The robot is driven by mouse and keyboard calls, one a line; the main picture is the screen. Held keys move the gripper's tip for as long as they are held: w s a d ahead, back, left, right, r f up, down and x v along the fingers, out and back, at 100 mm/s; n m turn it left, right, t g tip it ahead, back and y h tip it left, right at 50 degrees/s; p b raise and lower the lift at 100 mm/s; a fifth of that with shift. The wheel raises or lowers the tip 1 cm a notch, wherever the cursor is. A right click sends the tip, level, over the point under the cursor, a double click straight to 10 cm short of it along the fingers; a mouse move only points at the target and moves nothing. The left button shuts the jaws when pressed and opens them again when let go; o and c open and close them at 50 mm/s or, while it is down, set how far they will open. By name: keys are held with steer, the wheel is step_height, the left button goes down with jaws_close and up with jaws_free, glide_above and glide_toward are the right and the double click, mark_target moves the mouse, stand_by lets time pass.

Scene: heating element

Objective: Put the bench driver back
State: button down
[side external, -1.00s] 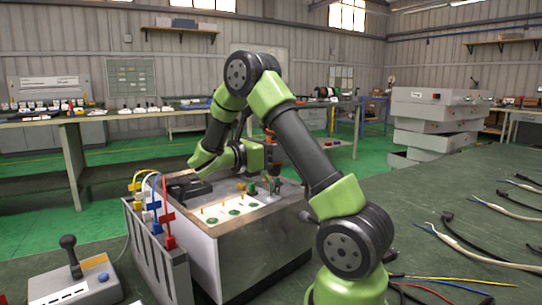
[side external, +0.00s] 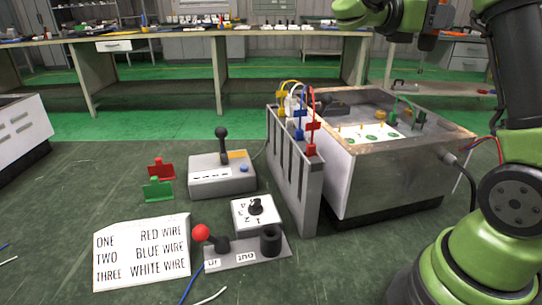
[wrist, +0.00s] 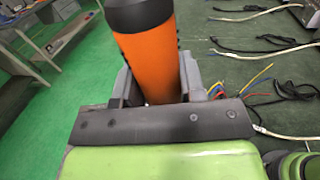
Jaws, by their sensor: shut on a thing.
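The bench driver (wrist: 145,50), with an orange grip and a black end, fills the upper middle of the wrist view. My gripper (wrist: 157,80) is shut on it, one grey finger on each side. The driver's lower part is hidden behind the gripper body.
The open-topped metal box (side external: 385,180) stands right of a slotted grey rack (side external: 290,165) holding coloured wire plugs. A lever box (side external: 222,178), a numbered dial (side external: 252,212), a red-ball lever (side external: 202,233), red and green clips and a wire-order card (side external: 145,252) occupy the bench.

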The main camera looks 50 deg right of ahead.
steer(key=w+a+n+t+h, duration=0.3)
steer(key=w+a+n+t, duration=0.2)
steer(key=w+a+t, duration=0.5)
steer(key=a+n+t+y, duration=0.2)
steer(key=a+n+t, duration=0.4)
steer(key=a, duration=1.5)
step_height(320, 180, down, 30)
steer(key=shift+f+t, duration=0.2)
steer(key=shift+t, duration=0.1)
steer(key=shift+w+a, duration=0.1)
steer(key=shift+f, duration=0.4)
steer(key=c, duration=0.7)
jaws_free()
